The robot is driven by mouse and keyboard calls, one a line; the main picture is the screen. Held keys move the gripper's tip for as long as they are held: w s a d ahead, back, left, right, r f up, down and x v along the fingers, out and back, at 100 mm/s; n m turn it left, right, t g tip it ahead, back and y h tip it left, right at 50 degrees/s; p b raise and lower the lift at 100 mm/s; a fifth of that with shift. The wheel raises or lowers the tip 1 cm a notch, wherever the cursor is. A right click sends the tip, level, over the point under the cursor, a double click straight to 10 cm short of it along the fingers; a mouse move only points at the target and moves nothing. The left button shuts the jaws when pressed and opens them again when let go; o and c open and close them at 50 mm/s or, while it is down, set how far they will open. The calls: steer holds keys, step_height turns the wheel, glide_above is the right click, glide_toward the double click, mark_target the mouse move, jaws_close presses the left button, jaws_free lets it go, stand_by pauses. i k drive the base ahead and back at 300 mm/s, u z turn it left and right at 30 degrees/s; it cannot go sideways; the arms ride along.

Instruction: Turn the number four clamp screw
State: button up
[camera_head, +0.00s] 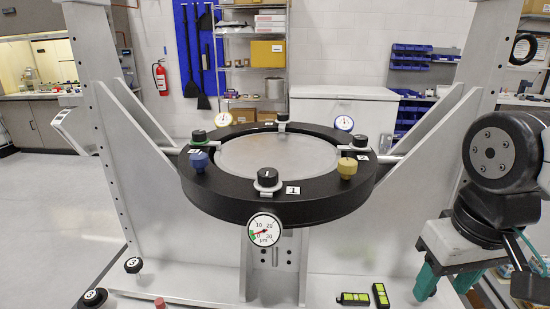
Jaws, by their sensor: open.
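A black ring fixture (230,195) holds a round grey mirror plate (280,155). The labels near the left and right screws are too small to read, and I see none clearly at the back, so I cannot tell which screw is number four. My gripper (447,284) is at the lower right, open, its teal fingers pointing down, apart from the ring.
A blue knob (198,160) and a yellow knob (347,169) stand on the ring. A pressure gauge (264,230) hangs at its front; small dials (223,120) stand behind. Upright grey frame plates flank the ring. Two black-and-green items (353,298) lie on the base.

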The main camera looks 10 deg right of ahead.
mark_target(198, 136)
steer(key=k, duration=0.5)
steer(key=u, duration=2.6)
steer(key=i, duration=1.15)
steer(key=z, duration=2.6)
